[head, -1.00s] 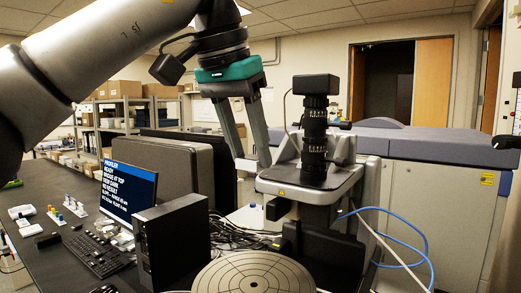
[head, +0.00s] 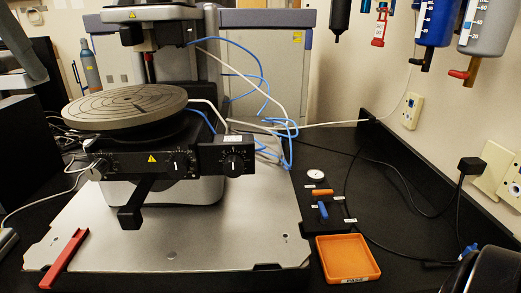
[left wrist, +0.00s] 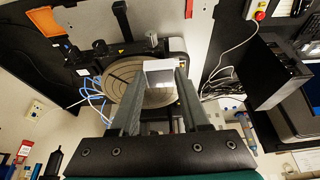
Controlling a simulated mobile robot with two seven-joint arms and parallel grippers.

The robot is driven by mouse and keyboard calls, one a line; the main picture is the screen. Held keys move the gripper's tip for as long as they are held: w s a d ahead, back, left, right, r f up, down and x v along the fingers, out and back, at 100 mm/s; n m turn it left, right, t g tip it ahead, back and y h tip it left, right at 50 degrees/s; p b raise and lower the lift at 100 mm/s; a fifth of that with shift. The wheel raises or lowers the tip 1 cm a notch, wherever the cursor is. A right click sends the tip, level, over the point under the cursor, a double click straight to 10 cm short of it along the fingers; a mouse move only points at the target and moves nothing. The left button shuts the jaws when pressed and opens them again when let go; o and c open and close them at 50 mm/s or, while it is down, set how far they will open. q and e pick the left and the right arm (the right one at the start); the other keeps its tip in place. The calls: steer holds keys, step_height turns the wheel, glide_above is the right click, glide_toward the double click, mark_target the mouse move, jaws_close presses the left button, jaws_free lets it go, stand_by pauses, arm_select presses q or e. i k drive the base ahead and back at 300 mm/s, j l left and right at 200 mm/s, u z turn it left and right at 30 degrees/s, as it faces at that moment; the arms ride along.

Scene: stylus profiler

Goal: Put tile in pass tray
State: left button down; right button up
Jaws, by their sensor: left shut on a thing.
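The pass tray (head: 346,258) is a shallow orange square tray on the black bench at the lower right of the head view, with a PASS label on its front edge. It looks empty. In the left wrist view my left gripper (left wrist: 160,76) is shut on the tile (left wrist: 158,68), a pale, shiny square plate between the fingers. The round grooved stage (left wrist: 122,84) shows behind the tile. In the head view only a grey part of my left arm or gripper shows at the upper left edge, and the tile is not visible there. My right gripper is not clearly in view.
The profiler's round stage (head: 125,106) and knob panel (head: 170,162) stand on a metal base plate (head: 200,240) left of the tray. A red bar (head: 66,262) lies on the plate.

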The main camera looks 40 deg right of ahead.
mark_target(345, 259)
steer(key=z, duration=0.45)
steer(key=k+z, duration=0.1)
steer(key=z, duration=0.35)
steer(key=l+z, duration=0.1)
steer(key=z, duration=0.85)
steer(key=l+z, duration=0.15)
steer(key=z, duration=0.3)
